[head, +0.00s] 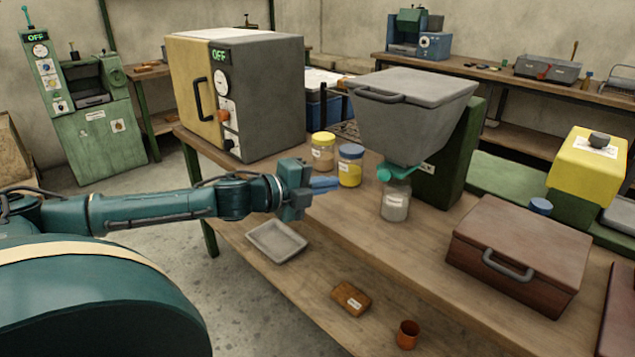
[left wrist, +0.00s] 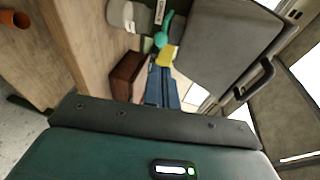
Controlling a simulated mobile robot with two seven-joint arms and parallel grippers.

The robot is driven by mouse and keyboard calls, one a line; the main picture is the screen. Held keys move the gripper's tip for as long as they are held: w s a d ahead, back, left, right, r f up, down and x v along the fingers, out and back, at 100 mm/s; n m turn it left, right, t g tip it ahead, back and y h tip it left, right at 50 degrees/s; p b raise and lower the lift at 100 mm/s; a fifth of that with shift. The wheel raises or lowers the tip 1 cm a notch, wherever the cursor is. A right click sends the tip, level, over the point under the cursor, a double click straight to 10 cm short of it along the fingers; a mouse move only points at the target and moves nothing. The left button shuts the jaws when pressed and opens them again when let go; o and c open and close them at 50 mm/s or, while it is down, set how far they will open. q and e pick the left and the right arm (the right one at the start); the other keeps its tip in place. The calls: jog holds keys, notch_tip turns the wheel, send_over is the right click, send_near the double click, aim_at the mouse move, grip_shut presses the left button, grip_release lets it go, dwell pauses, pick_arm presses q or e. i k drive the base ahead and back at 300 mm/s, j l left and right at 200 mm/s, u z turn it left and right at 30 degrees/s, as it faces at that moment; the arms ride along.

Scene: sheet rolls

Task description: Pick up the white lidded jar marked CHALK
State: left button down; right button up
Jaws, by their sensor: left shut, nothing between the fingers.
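My left gripper (head: 326,183) is shut and empty, its blue fingers pointing right over the front of the wooden table. The fingers also show in the left wrist view (left wrist: 162,86). A pale jar (head: 395,203) with a white label stands under the teal spout of the grey hopper, right of my gripper and apart from it. Its label is too small to read, so I cannot tell if it says CHALK. A jar with a yellow lid (head: 323,153) and a yellow-filled jar with a blue lid (head: 350,168) stand behind the fingertips. My right gripper is not in view.
The grey hopper (head: 412,110) overhangs the pale jar. A box machine reading OFF (head: 270,95) stands at the table's back left. A brown case (head: 520,250) lies at right. A grey tray (head: 276,242), a brown block (head: 350,298) and a copper cup (head: 407,335) are on the lower shelf.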

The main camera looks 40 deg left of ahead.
aim_at(396, 193)
jog(key=k+j, duration=0.2)
jog(key=k, duration=0.25)
jog(key=k+j, duration=0.2)
jog(key=k, duration=0.3)
